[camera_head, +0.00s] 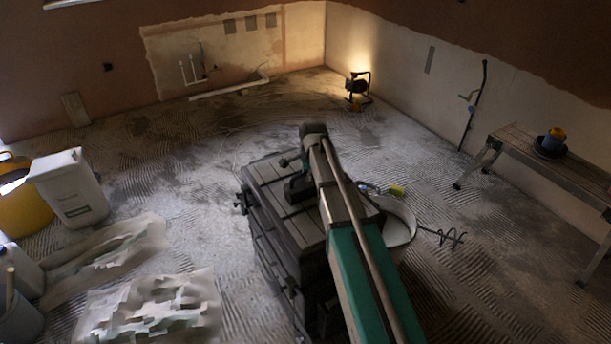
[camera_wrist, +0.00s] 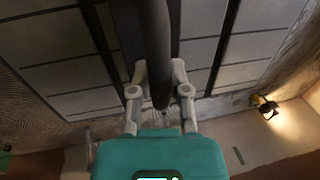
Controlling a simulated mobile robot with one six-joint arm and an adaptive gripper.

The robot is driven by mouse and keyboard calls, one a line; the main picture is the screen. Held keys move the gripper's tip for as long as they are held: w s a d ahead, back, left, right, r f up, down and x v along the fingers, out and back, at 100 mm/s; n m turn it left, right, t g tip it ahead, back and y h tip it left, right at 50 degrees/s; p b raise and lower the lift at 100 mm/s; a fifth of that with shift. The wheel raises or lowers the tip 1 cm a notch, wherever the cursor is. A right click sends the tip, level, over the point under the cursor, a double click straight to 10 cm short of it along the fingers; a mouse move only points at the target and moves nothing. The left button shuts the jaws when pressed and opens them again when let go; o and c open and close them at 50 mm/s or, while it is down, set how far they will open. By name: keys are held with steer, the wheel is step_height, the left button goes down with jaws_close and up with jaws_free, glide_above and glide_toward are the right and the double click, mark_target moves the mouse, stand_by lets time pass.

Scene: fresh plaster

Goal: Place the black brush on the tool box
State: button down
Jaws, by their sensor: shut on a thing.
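The tool box (camera_head: 262,176) is a large dark chest with a grooved top in the middle of the head view. Its panelled top also fills much of the wrist view (camera_wrist: 60,52). In the wrist view my gripper (camera_wrist: 160,82) has its two grey fingers shut on the thick dark handle of the black brush (camera_wrist: 155,35). The handle runs up out of that view, so the brush's other end is hidden. The brush is over the tool box top; I cannot tell whether it touches. In the head view my arm hides part of the top.
A lit work lamp (camera_head: 357,86) stands by the far wall. A trestle bench (camera_head: 540,155) is at the right. A mixing paddle (camera_head: 440,236) lies right of the tool box.

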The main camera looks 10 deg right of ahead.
mark_target(310, 186)
steer(key=shift+f, duration=0.1)
steer(key=c, duration=0.6)
jaws_free()
step_height(310, 186, up, 12)
steer(key=s+p, duration=0.2)
steer(key=p, duration=0.9)
steer(key=shift+d+p, duration=0.35)
steer(key=shift+p, duration=0.05)
steer(key=shift+s, duration=0.1)
steer(key=s+a+n+g, duration=0.1)
steer(key=s+n+g, duration=0.1)
steer(key=s+n, duration=1.2)
steer(key=shift+s+a+f+h, duration=0.15)
steer(key=shift+s+a+h, duration=0.2)
steer(key=shift+s, duration=4.5)
